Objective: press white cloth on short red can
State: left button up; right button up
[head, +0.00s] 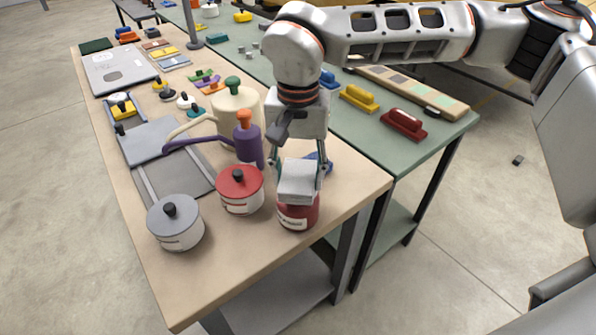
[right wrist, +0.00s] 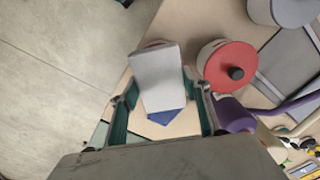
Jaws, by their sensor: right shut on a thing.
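My right gripper (head: 298,168) points down over the near end of the wooden table and is shut on a folded white cloth (head: 298,188). The short red can (head: 298,214), with a pale label, stands upright directly below the cloth. The cloth covers the can's top; whether they touch or a small gap is left, I cannot tell. In the right wrist view the cloth (right wrist: 158,75) lies between the fingers (right wrist: 160,90) and hides nearly all of the can. My left gripper is not in view.
A red-lidded pot (head: 240,192) stands close left of the can, and a grey pot (head: 174,224) farther left. A purple bottle (head: 247,142) and a cream container (head: 238,105) stand behind. A blue object (right wrist: 166,117) lies near the gripper. The table's right edge is close.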

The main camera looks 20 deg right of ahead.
aim_at(298, 175)
jog(key=shift+f, duration=0.3)
jog(key=shift+f, duration=0.1)
dwell(1.9)
jog(key=shift+r+p, duration=1.8)
jog(key=shift+r, duration=0.4)
jog(key=shift+r+p, duration=1.2)
jog(key=shift+r, duration=0.2)
